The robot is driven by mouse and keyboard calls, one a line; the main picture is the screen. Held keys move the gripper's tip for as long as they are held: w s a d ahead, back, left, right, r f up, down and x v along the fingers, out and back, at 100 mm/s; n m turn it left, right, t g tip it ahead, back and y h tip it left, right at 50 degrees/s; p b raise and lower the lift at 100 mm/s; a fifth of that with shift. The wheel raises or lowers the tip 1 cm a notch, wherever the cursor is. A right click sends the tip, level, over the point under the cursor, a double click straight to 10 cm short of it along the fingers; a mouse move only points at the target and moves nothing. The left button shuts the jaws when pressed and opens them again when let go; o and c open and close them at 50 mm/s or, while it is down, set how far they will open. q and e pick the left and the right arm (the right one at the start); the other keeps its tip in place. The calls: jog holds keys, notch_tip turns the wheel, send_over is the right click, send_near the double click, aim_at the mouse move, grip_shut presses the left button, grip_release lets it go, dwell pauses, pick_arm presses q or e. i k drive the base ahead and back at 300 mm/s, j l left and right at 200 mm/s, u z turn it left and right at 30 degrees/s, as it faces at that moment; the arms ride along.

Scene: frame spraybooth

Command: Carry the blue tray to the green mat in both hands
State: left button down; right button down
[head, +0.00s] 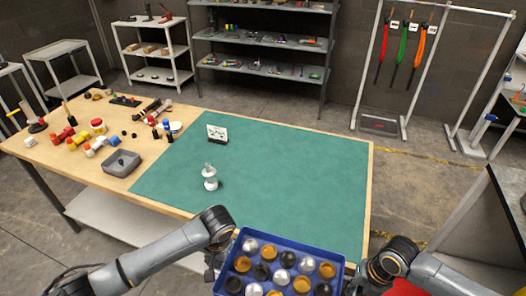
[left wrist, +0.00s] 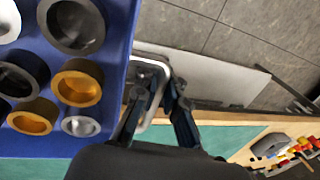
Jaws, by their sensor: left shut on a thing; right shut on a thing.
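The blue tray (head: 291,243) is at the bottom middle of the head view, carrying several silver, gold and black round cups. It looks about level. My left gripper (head: 211,264) is at its left side, partly hidden by the wrist. In the left wrist view, its fingers (left wrist: 158,97) are shut on the tray's grey handle (left wrist: 152,62), beside the blue tray wall (left wrist: 121,40). My right gripper (head: 358,278) is at the tray's right side, shut on that end; its fingers are hardly visible. The green mat (head: 285,165) covers the table's right part, beyond the tray, which overlaps its near edge in view.
A white bottle-like object (head: 210,180) and a small white sign (head: 217,134) stand on the mat's left part. A grey bin (head: 121,162) and several loose parts lie on the bare wood (head: 75,165). The mat's middle and right are clear.

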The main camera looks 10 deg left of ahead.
aim_at(295, 204)
jog(key=i, duration=1.05)
